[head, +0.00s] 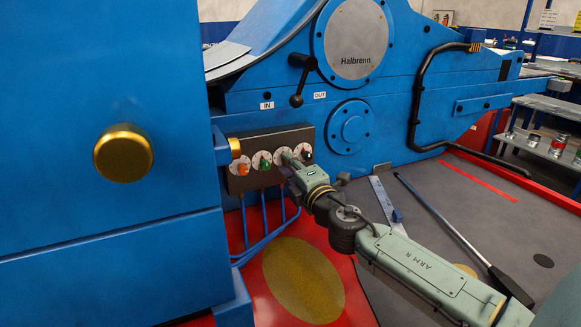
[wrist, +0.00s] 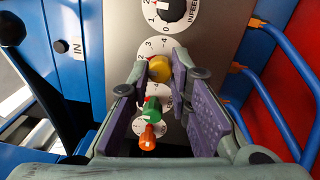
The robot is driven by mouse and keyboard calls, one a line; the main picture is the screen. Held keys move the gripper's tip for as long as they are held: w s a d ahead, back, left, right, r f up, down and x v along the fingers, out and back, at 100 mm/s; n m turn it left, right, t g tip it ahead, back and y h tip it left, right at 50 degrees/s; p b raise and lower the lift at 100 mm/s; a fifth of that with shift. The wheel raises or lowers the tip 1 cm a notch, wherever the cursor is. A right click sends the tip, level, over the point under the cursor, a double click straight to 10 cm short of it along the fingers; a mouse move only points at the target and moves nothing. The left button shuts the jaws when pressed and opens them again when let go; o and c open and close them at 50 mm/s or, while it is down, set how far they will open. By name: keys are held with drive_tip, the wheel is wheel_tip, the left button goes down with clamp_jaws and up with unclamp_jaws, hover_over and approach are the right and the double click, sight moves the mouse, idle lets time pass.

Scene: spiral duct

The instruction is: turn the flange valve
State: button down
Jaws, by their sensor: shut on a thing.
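A grey valve panel (head: 233,184) on the blue machine carries a row of coloured knobs on white dials. My gripper (head: 287,162) is at the third dial from the left. In the wrist view its fingertips (wrist: 161,70) are shut on a yellow knob (wrist: 158,66), one on each side. The green knob (wrist: 151,109) and the orange knob (wrist: 147,139) lie nearer the camera, between the spread parts of the fingers. The black knob (wrist: 171,8) is beyond the tips, beside lettering that starts "INFEE". I cannot read a flange label; the fingers hide part of the panel.
A black lever (head: 300,80) stands above the panel, between the IN and OUT labels. Blue hoses (head: 264,212) run down below the panel. A brass knob (head: 123,153) juts from the blue housing at left. A long-handled bar (head: 450,230) lies at right.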

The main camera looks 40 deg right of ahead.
idle(0.4)
drive_tip(key=c, duration=1.5)
unclamp_jaws()
drive_tip(key=shift+o, duration=0.2)
